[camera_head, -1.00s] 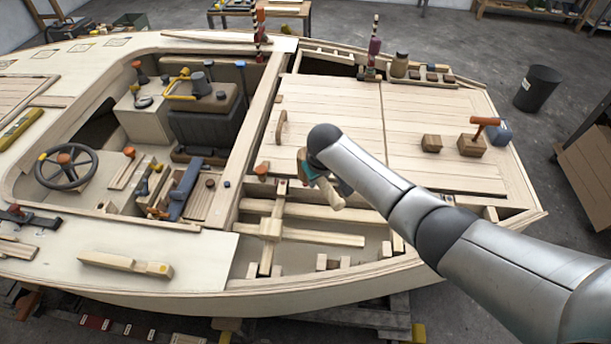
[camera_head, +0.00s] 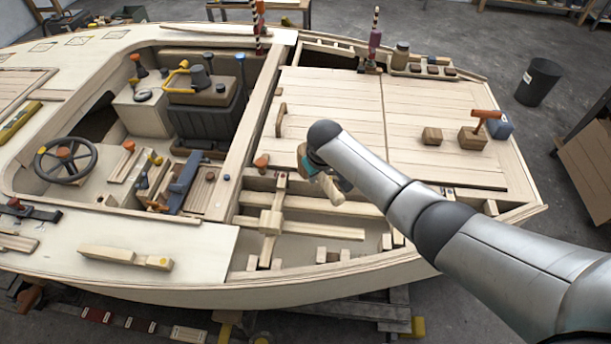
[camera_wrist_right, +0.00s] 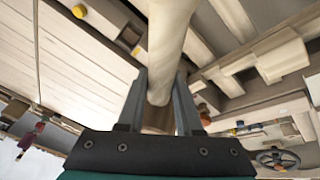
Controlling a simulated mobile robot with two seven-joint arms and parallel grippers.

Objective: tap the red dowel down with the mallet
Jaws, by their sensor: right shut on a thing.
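My right gripper (camera_head: 322,176) hangs over the near edge of the slatted deck, above the open framed bay. It is shut on a pale wooden piece (camera_head: 333,190), which appears to be the mallet. In the right wrist view this shows as a thick pale round shaft (camera_wrist_right: 168,45) between the two fingers (camera_wrist_right: 160,100); its far end leaves the frame. An orange-red capped peg (camera_head: 262,161) stands left of the gripper, apart from it. I cannot tell whether this is the red dowel. My left gripper is not in view.
The framed bay with pale crossed beams (camera_head: 271,222) lies below and left of the gripper. A wooden block with an orange handle (camera_head: 473,137) and a smaller block (camera_head: 432,136) sit on the deck at right. The deck's middle is clear. A steering wheel (camera_head: 66,160) is far left.

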